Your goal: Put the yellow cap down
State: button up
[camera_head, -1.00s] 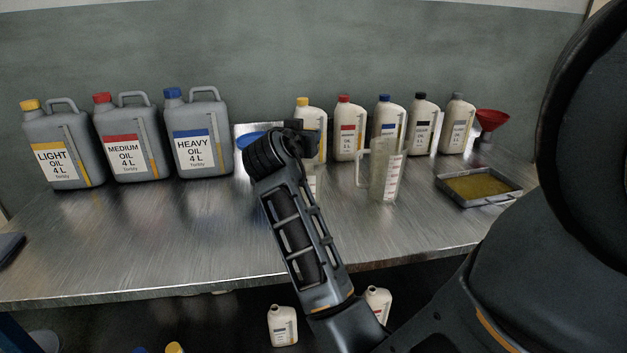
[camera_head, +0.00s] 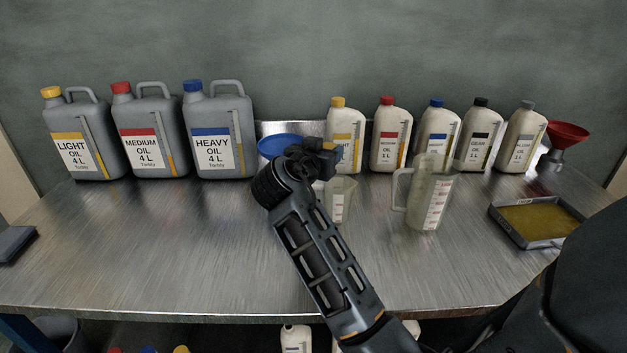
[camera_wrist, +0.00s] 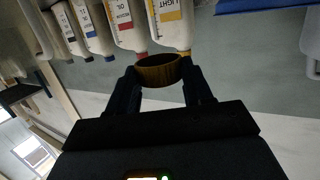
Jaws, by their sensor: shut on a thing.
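My gripper (camera_head: 322,150) is above the workbench in front of the small light oil bottle (camera_head: 341,128). In the wrist view my gripper (camera_wrist: 160,82) is shut on a yellow cap (camera_wrist: 160,70), held between its two fingertips. In the head view only a small yellow patch of the held cap (camera_head: 329,146) shows. A small measuring jug (camera_head: 341,192) stands just below and to the right of the gripper. The large light oil can (camera_head: 79,140) and the small light oil bottle both show yellow caps on top.
Large cans stand at the back left and several small bottles at the back right. A blue funnel (camera_head: 277,147) is behind my wrist. A larger jug (camera_head: 430,200), an oil tray (camera_head: 540,220) and a red funnel (camera_head: 566,135) stand right.

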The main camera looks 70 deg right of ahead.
jog(key=w+a+f, duration=0.2)
jog(key=a+f, duration=0.1)
jog(key=f, duration=0.3)
jog(key=shift+a+p, duration=0.15)
jog(key=shift+p, duration=0.2)
jog(key=shift+f+b, duration=0.35)
jog(key=shift+f, duration=0.05)
jog(key=o, duration=1)
jog(key=shift+r, duration=0.1)
